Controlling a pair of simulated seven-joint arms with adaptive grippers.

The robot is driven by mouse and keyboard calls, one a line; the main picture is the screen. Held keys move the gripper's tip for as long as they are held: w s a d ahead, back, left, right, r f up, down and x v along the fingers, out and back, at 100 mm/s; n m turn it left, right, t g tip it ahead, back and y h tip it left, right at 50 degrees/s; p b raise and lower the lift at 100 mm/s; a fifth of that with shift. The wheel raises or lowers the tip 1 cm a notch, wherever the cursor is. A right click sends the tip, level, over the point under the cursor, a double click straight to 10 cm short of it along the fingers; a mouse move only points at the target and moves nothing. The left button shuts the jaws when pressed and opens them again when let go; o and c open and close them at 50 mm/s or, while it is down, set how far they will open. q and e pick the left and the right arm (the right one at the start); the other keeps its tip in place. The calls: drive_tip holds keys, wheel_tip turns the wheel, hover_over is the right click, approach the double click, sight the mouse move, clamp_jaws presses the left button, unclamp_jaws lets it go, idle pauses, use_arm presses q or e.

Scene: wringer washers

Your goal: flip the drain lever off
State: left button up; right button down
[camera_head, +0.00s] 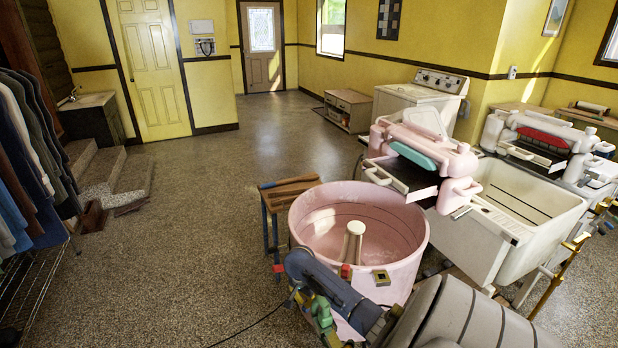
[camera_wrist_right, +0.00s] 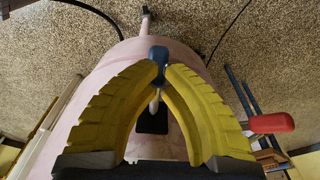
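The pink washer tub (camera_head: 412,243) stands at centre right. In the right wrist view, a blue-knobbed lever (camera_wrist_right: 158,55) shows against the pink tub wall (camera_wrist_right: 100,85); I take it as the drain lever. A pale stem and a dark plate (camera_wrist_right: 152,122) show behind the fingers. My right gripper (camera_wrist_right: 163,70) has its yellow fingers converging, with the blue knob at their tips; whether they clamp it is unclear. In the head view, my right gripper (camera_head: 322,318) is low at the tub's near side, partly hidden by my arm. The lever is hidden there. My left gripper is out of view.
A pink wringer (camera_head: 455,160) is beside the tub, with a white rinse basin (camera_head: 540,233) to its right. A blue-legged wooden stand (camera_head: 290,190) is left of the tub. A red handle (camera_wrist_right: 271,122) shows in the wrist view. Floor is open at left.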

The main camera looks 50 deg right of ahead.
wheel_tip(320, 180, up, 12)
drive_tip(key=a, duration=0.1)
drive_tip(key=shift+a+f, duration=0.15)
drive_tip(key=shift+a, duration=0.2)
drive_tip(key=shift+s, duration=0.1)
idle(0.6)
